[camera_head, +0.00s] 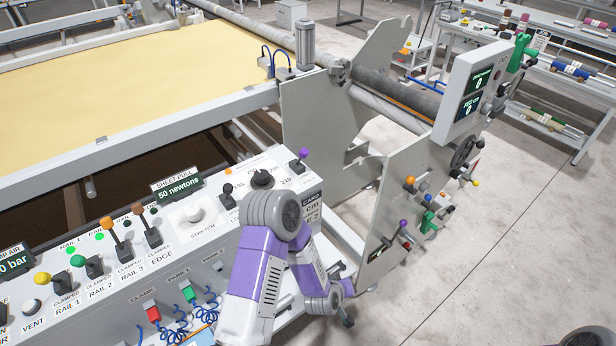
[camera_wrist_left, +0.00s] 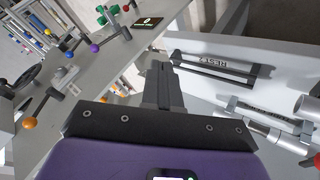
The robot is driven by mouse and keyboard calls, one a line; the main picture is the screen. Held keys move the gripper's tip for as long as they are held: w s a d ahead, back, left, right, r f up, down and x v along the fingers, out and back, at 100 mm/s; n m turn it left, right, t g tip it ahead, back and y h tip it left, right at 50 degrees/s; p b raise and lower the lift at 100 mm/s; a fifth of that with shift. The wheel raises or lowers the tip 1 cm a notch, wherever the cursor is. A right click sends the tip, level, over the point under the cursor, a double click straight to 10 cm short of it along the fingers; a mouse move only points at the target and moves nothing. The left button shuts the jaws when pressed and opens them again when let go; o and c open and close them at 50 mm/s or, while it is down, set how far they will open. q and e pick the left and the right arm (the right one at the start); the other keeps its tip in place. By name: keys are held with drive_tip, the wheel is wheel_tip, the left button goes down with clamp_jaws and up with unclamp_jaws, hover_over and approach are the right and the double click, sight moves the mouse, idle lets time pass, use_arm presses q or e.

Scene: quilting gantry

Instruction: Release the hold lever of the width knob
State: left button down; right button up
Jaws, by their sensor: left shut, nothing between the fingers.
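I cannot read the word "width" on any control. A black dial knob (camera_head: 262,179), with 210 printed beside it, sits on the console's right part. A black lever (camera_head: 227,191) stands left of it and a purple-ball lever (camera_head: 303,155) to its right. My left arm covers nearby labels. My left gripper (camera_wrist_left: 162,83) is shut and empty in the left wrist view, apart from any lever. In the head view its fingers are not clear beyond my purple forearm. On the side plate are a purple-ball lever (camera_wrist_left: 94,48) and an orange-ball lever (camera_wrist_left: 30,123). My right gripper is out of view.
The grey side plate (camera_head: 375,205) carries several coloured levers and a handwheel (camera_head: 466,151). A bar marked RESET (camera_wrist_left: 214,64), upside down, is right of my fingers. The sloping console (camera_head: 110,285) has several levers. Open floor (camera_head: 500,220) lies to the right.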

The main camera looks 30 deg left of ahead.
use_arm(q)
drive_tip(key=w+a+r+n+t+y+b, duration=0.3)
drive_tip(key=w+a+r+n+t+y, duration=0.1)
drive_tip(key=w+a, duration=0.15)
drive_tip(key=w+a+r+n+t+y+b, duration=0.3)
drive_tip(key=w+a+r+n+y+b, duration=0.1)
drive_tip(key=w, duration=0.3)
drive_tip(key=s+a+r+n+y+b, duration=0.1)
drive_tip(key=a+r+n+y+b, duration=0.3)
drive_tip(key=r+n+y, duration=0.5)
drive_tip(key=shift+s+a+r+n+g+y, duration=0.35)
drive_tip(key=shift+a+n+y, duration=0.35)
drive_tip(key=shift+y, duration=0.3)
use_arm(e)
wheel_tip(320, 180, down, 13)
use_arm(q)
drive_tip(key=shift+w+f, duration=0.1)
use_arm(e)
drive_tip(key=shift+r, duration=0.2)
